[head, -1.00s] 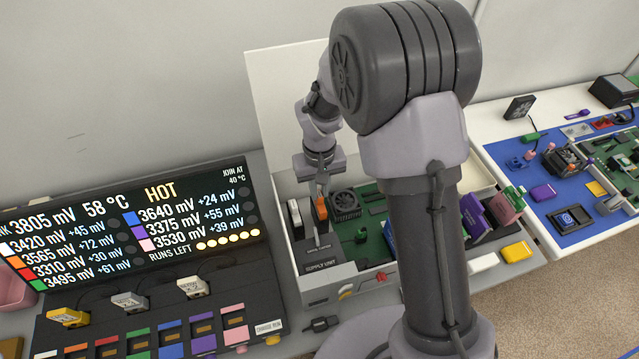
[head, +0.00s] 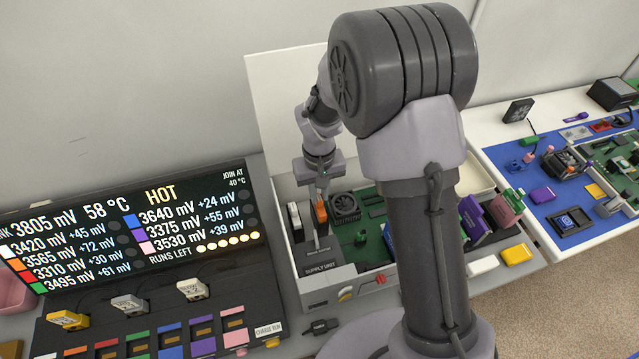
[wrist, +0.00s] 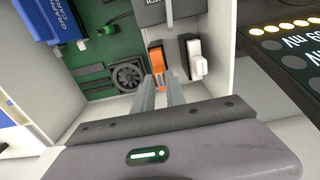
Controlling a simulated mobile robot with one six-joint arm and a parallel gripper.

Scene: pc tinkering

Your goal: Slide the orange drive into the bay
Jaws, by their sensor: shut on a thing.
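The orange drive (head: 321,210) stands upright inside the open case, between a white drive (head: 294,216) and the black fan. My gripper (head: 319,193) is above it with its fingers shut on its upper part. In the wrist view the orange drive (wrist: 156,60) shows between and beyond the fingertips (wrist: 163,78), beside the white drive (wrist: 194,58). The bay itself is not clearly visible. I cannot tell how deep the orange drive sits.
The black fan (head: 345,206) is close to the right of the drive. The supply unit (head: 322,270) fills the case's front corner. The case's white back panel (head: 285,95) stands behind my arm. A dark display panel (head: 130,225) is at the left.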

